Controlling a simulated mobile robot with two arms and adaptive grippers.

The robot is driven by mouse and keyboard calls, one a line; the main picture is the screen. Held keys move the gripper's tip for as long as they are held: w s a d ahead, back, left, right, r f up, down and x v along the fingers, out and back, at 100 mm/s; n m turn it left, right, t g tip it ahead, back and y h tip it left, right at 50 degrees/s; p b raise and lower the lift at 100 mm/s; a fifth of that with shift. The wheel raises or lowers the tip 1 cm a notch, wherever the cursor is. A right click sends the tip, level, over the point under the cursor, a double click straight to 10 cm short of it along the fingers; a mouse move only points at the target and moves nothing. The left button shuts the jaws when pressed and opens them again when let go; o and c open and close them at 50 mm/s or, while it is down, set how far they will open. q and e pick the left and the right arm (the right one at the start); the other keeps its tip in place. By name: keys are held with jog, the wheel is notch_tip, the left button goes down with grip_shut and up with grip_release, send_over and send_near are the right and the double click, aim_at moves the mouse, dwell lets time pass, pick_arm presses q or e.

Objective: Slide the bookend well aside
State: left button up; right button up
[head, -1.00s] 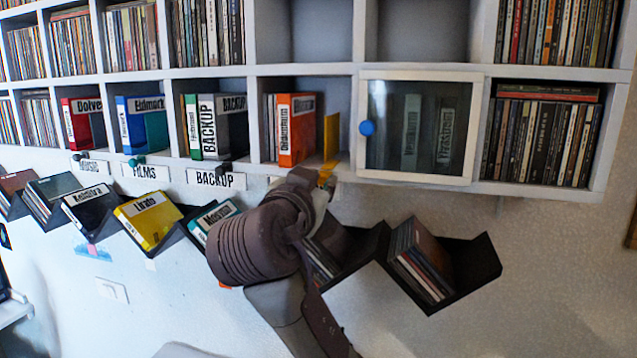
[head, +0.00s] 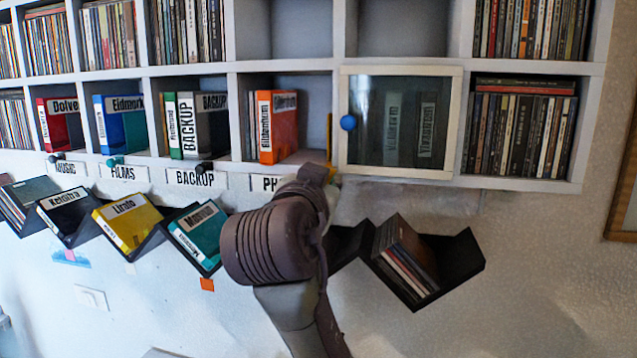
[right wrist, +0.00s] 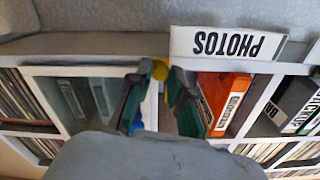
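The yellow bookend (head: 329,133) stands in the photos compartment, close to its right-hand divider, and shows as a thin upright strip. A clear gap separates it from the orange binder (head: 278,127) on its left. My right gripper (head: 327,172) is at the shelf's front edge, below the bookend, and partly hidden by my wrist. In the right wrist view, which is upside down, its fingers (right wrist: 160,74) close on a small rounded yellow part of the bookend (right wrist: 160,69). The orange binder (right wrist: 222,97) stands to the right there. My left gripper is not in view.
A glass door with a blue knob (head: 348,122) closes the neighbouring compartment, just right of the gripper. The PHOTOS label (right wrist: 225,44) is on the shelf front. Black zigzag racks (head: 440,268) with discs and binders hang below. The wall below them is mostly clear.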

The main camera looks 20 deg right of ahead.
jog(key=o, duration=0.4)
jog(key=shift+w, duration=0.15)
jog(key=v, duration=1.2)
jog(key=shift+f, duration=0.1)
